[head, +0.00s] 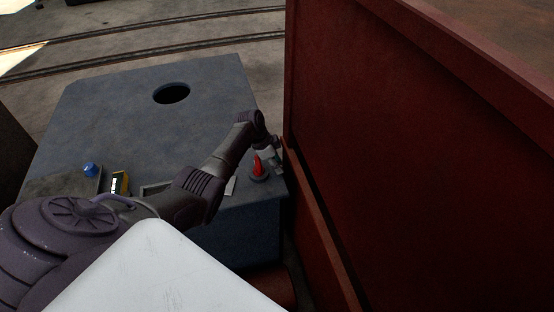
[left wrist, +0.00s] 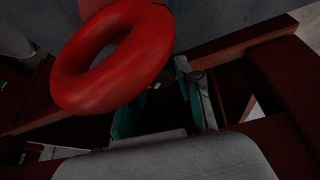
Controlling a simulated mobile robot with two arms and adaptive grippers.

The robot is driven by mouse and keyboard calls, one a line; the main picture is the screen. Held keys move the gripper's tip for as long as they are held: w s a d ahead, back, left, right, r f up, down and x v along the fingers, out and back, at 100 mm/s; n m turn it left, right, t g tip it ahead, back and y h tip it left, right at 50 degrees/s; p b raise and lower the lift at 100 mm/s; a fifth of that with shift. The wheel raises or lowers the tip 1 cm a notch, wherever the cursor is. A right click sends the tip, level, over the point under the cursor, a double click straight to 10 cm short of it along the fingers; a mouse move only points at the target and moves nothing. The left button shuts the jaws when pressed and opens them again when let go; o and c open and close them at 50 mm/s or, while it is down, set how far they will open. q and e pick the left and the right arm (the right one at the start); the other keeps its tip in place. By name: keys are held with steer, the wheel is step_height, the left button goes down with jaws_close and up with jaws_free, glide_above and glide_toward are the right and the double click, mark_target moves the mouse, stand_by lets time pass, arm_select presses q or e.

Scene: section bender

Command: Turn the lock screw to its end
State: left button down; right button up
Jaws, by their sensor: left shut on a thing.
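My left arm reaches across the blue-grey machine top (head: 110,130). Its gripper (head: 276,160) is at the top's right edge, against the dark red upright panel (head: 400,130). In the left wrist view the teal gripper fingers (left wrist: 162,103) are close around something dark, which I take to be the lock screw. The screw itself is mostly hidden by the fingers and shadow, so its turn cannot be read. A thick red ring (left wrist: 85,85) fills the upper left of that view, close to the fingers.
A blue knob (head: 91,169) and a yellow-framed panel (head: 119,183) are at the left front. A round dark hole (head: 171,93) is in the top. The tall red panel blocks the right side.

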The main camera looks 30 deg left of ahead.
arm_select(q)
steer(key=n+y+p, duration=0.1)
steer(key=n+p, duration=0.1)
steer(key=n+t+p, duration=0.1)
steer(key=n+p, duration=0.1)
steer(key=n, duration=0.1)
steer(key=shift+s+d+r+n+y+p, duration=0.1)
steer(key=shift+d+r+n+y+p, duration=0.05)
steer(key=shift+n+y+p, duration=0.2)
steer(key=n+y+p, duration=0.2)
steer(key=n, duration=0.2)
steer(key=shift+d, duration=0.15)
steer(key=shift+n+y+p, duration=0.25)
steer(key=shift+n+p, duration=0.25)
steer(key=shift+n, duration=0.55)
steer(key=shift+d+f+n+y, duration=0.15)
steer(key=shift+n+y, duration=0.25)
steer(key=shift+n, duration=0.5)
steer(key=n, duration=0.2)
steer(key=shift+f+n+y, duration=0.1)
steer(key=shift+n+y, duration=0.2)
steer(key=shift+y, duration=0.1)
steer(key=shift+n+g+y+b, duration=0.45)
steer(key=shift+n+b, duration=0.25)
steer(key=shift+n, duration=0.7)
steer(key=c, duration=0.8)
jaws_free()
steer(key=shift+o, duration=0.2)
